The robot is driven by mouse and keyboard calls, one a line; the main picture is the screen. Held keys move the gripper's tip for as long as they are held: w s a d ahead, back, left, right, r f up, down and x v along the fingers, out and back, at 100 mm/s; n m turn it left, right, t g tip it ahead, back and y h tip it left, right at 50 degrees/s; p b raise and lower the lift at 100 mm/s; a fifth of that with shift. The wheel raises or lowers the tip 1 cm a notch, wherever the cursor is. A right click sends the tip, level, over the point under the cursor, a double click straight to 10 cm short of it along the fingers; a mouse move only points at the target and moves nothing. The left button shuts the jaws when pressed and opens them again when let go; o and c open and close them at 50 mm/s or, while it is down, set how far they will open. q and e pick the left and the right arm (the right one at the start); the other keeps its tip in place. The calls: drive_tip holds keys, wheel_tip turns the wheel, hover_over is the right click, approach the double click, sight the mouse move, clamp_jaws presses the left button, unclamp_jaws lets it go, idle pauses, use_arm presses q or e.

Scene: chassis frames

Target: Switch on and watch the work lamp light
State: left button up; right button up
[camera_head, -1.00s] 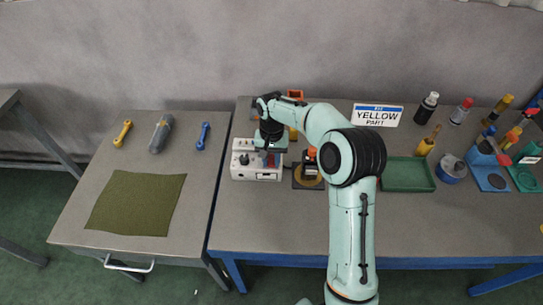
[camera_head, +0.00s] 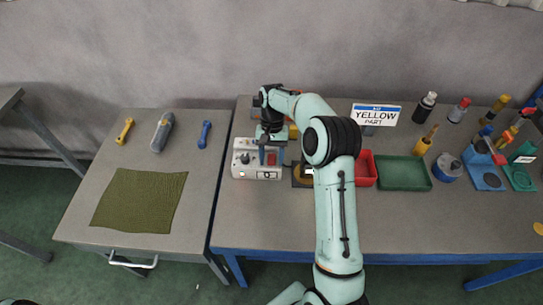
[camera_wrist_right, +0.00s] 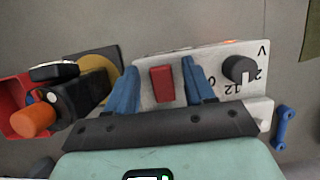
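A white power box (camera_head: 242,158) stands on the right-hand table, with a dark knob (camera_head: 245,158) and a red rocker switch (camera_head: 271,158) on top. In the right wrist view the red switch (camera_wrist_right: 162,84) lies between the two blue fingers of my right gripper (camera_wrist_right: 162,70), with the knob (camera_wrist_right: 239,68) to the right. The fingers are apart, with a gap on each side of the switch. In the head view my right gripper (camera_head: 272,153) is over the box. I cannot pick out the work lamp or tell whether it is lit. My left gripper is not in view.
A black device with an orange cap (camera_wrist_right: 32,120) stands left of the box in the wrist view. Right of my arm are a red tray (camera_head: 368,180), a green tray (camera_head: 404,186) and several bottles and tools. A green mat (camera_head: 138,202) lies on the left table.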

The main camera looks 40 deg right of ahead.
sight(272, 154)
drive_tip(key=shift+w+d+r, duration=0.15)
drive_tip(key=shift+r, duration=0.1)
drive_tip(key=v, duration=1.2)
drive_tip(key=shift+r, duration=0.45)
